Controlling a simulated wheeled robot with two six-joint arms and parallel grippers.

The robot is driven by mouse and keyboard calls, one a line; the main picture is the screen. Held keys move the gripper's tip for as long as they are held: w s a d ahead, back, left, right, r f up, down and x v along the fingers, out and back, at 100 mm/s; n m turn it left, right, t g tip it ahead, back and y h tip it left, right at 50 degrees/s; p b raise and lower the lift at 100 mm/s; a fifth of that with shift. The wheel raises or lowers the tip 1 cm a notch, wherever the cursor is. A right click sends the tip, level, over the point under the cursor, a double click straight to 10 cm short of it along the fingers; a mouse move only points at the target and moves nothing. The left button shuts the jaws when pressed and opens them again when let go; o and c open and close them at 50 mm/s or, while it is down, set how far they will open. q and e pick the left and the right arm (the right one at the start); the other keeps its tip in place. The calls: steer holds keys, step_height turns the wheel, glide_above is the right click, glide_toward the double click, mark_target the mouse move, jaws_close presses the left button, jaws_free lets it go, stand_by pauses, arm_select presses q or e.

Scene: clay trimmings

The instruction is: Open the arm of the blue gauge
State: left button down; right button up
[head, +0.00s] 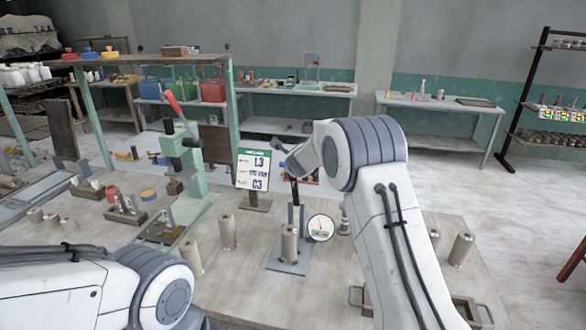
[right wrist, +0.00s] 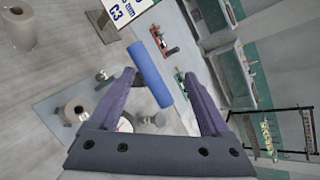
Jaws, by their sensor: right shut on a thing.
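The gauge stands on the table in the head view, with a grey-blue base plate (head: 289,266), an upright post and a round white dial (head: 321,228). A clay cylinder (head: 289,243) stands on its plate. In the right wrist view the plate (right wrist: 48,104) and cylinder (right wrist: 75,112) show at left, and the dial is partly hidden by a finger. My right gripper (right wrist: 158,78) is shut on the blue bar (right wrist: 150,70), which lies slanted between its fingers. In the head view my right arm hides much of the gripper. My left gripper is out of view.
A sign (head: 253,170) with numbers stands behind the gauge. Clay cylinders (head: 227,232) stand left of it, and another (head: 461,249) stands right of my right arm. A green press (head: 182,155) with a red handle stands further left.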

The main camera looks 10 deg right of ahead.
steer(key=shift+s+d+r, duration=0.35)
steer(key=shift+s+r, duration=0.1)
steer(key=shift+r, duration=0.25)
steer(key=s+r, duration=0.1)
steer(key=s+r+p, duration=0.1)
steer(key=r, duration=0.1)
steer(key=shift+s+a+r, duration=0.15)
steer(key=shift+s+a, duration=0.2)
steer(key=shift+s, duration=0.05)
steer(key=v, duration=1)
steer(key=shift+s, duration=0.25)
steer(key=shift+r, duration=0.1)
